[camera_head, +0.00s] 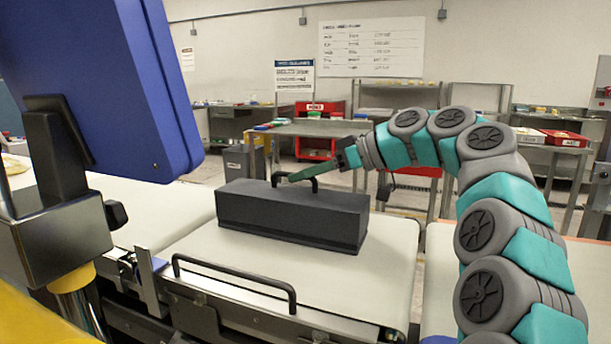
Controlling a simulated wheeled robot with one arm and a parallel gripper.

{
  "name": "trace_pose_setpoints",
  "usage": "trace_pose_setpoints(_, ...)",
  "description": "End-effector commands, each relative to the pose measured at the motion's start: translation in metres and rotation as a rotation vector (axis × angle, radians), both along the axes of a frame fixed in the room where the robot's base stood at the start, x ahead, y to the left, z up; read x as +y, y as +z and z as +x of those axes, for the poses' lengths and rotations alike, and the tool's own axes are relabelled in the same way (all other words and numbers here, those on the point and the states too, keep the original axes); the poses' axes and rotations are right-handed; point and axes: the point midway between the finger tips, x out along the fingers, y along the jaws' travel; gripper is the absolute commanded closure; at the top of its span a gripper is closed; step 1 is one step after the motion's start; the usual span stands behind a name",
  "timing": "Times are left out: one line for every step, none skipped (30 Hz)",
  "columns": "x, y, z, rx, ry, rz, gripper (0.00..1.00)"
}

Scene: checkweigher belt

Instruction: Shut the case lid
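The case (285,222) is a long dark grey box on the pale belt in the middle of the view. No gap shows at the seam from this side; the back edge is hidden. A black arched handle (276,179) stands on the lid. My gripper (296,176) comes in from the right, with its green finger part at the handle. Whether it touches or grips the handle cannot be told, and the finger gap is not visible.
A black bar handle (235,275) sits at the front of the belt section. A large blue-backed screen (95,80) on a metal post stands close at left. Bare belt (385,285) lies right of the case. Workbenches and red bins (318,109) are behind.

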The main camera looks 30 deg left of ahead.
Motion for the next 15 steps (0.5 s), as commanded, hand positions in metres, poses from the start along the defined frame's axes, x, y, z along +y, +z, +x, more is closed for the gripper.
trace_pose_setpoints(-0.004,0.002,0.002,-0.001,-0.004,0.001,0.73)
trace_pose_setpoints(-0.006,0.003,0.003,0.0,-0.005,0.002,0.73)
trace_pose_setpoints(-0.011,0.005,0.004,-0.002,-0.006,0.003,0.73)
trace_pose_setpoints(-0.015,0.007,0.005,-0.003,-0.008,0.003,0.73)
trace_pose_setpoints(-0.019,0.009,0.006,-0.004,-0.009,0.004,0.73)
trace_pose_setpoints(-0.025,0.011,0.007,-0.005,-0.008,0.003,0.73)
trace_pose_setpoints(-0.03,0.013,0.008,-0.004,-0.008,0.002,0.73)
trace_pose_setpoints(-0.035,0.015,0.009,-0.003,-0.007,0.002,0.73)
trace_pose_setpoints(-0.04,0.017,0.009,-0.001,-0.006,0.001,0.73)
trace_pose_setpoints(-0.044,0.018,0.01,-0.002,-0.007,0.001,0.73)
trace_pose_setpoints(-0.048,0.02,0.011,-0.002,-0.008,0.001,0.73)
trace_pose_setpoints(-0.053,0.022,0.013,-0.002,-0.008,0.001,0.73)
trace_pose_setpoints(-0.056,0.023,0.013,-0.002,-0.007,0.001,0.73)
trace_pose_setpoints(-0.059,0.024,0.013,-0.002,-0.006,-0.001,0.73)
trace_pose_setpoints(-0.062,0.025,0.013,0.0,-0.005,-0.001,0.73)
